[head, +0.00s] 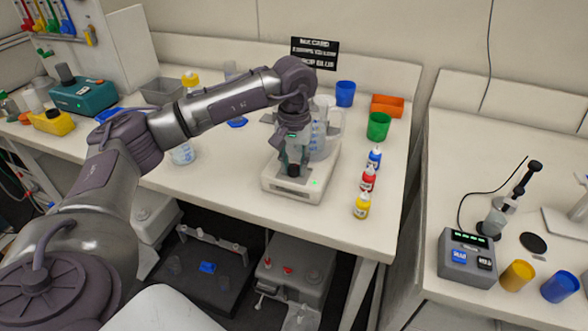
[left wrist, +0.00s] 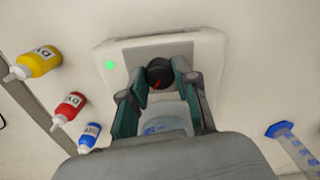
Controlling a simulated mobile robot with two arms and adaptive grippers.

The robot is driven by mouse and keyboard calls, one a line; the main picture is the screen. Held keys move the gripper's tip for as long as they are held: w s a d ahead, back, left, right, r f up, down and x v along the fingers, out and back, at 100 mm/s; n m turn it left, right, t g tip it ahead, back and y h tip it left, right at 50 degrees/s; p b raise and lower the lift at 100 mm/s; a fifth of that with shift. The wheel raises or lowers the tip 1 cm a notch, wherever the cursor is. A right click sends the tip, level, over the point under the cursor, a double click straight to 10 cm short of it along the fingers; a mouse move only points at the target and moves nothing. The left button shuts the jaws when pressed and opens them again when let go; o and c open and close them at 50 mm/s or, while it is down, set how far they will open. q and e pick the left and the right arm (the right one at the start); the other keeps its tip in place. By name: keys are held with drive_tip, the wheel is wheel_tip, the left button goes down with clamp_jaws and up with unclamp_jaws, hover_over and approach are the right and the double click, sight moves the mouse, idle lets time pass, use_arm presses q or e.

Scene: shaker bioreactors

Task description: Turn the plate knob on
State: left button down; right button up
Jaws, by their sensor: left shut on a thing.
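The white plate device (head: 330,172) stands on the left bench, with a small green light lit on its front. Its round black knob (left wrist: 159,72) has a red mark and shows in the left wrist view. A clear jug with blue markings (head: 325,135) stands on the plate behind the gripper. My right gripper is in neither view.
Blue, red and yellow dye bottles (head: 368,180) stand right of the plate. Green and blue cups (head: 378,126) and an orange tray (head: 388,105) are behind them. A beaker (head: 183,154) stands to the left. The bench front before the plate is clear.

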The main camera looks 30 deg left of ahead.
sight(294, 167)
use_arm(q)
drive_tip(key=shift+r+m+b, duration=0.1)
drive_tip(key=shift+m+b, duration=0.3)
drive_tip(key=shift+m, duration=0.6)
drive_tip(key=shift+w, duration=0.1)
drive_tip(key=c, duration=0.8)
unclamp_jaws()
drive_tip(key=shift+c, duration=0.2)
wheel_tip(294, 167, up, 12)
